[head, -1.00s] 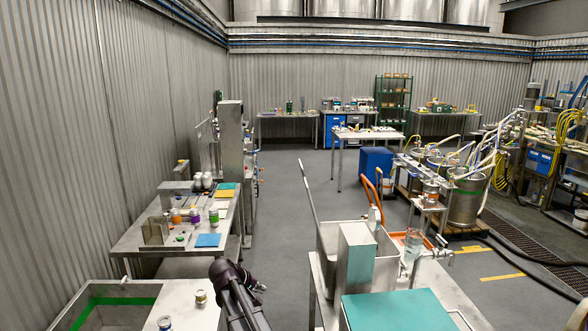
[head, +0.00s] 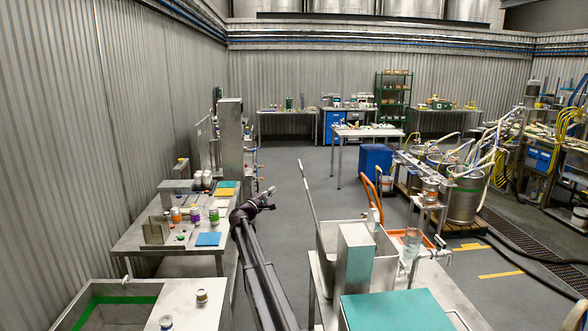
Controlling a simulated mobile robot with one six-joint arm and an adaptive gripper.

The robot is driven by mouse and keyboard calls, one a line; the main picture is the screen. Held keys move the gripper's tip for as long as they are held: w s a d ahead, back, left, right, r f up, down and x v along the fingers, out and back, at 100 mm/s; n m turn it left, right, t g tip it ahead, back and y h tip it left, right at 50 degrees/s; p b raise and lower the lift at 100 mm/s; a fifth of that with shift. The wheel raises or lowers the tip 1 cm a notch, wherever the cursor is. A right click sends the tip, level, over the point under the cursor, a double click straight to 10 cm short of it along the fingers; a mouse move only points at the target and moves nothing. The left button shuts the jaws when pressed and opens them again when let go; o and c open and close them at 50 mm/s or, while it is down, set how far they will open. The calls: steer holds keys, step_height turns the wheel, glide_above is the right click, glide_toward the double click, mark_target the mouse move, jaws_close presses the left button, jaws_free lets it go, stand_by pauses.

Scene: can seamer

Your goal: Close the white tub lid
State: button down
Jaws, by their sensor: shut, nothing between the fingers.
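My gripper (head: 270,192) is at the end of my dark arm, which reaches up from the bottom centre over the aisle. It is shut and empty, apart from everything, a little right of the left worktable. I cannot pick out a white tub or its lid for certain. A group of white containers (head: 203,179) stands at the back of the left worktable, left of my gripper; they are too small to tell whether any has an open lid.
The left worktable (head: 136,237) holds coloured bottles (head: 195,214), a blue mat (head: 208,239) and a yellow mat (head: 225,192). A sink bench (head: 190,298) is nearer at left. A steel bench with a teal top (head: 395,312) stands at right. The aisle floor (head: 290,170) beyond is clear.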

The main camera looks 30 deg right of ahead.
steer(key=shift+w+d+r+n+t+h, duration=0.15)
steer(key=shift+w+r+n+t, duration=0.1)
steer(key=shift+w+r, duration=0.15)
steer(key=shift+w+d+r+n+t+h, duration=0.15)
steer(key=shift+w+r+n+t, duration=0.1)
steer(key=shift+w, duration=0.25)
steer(key=shift+d, duration=0.1)
steer(key=s+p+x, duration=0.1)
steer(key=p+x, duration=0.1)
steer(key=x, duration=0.4)
steer(key=s+p+x, duration=0.1)
steer(key=p+x, duration=0.2)
steer(key=x, duration=0.3)
steer(key=shift+s+d+r, duration=0.15)
steer(key=shift+d+r, duration=0.35)
steer(key=shift+d, duration=0.15)
steer(key=shift+r+p, duration=0.2)
steer(key=shift+p, duration=0.1)
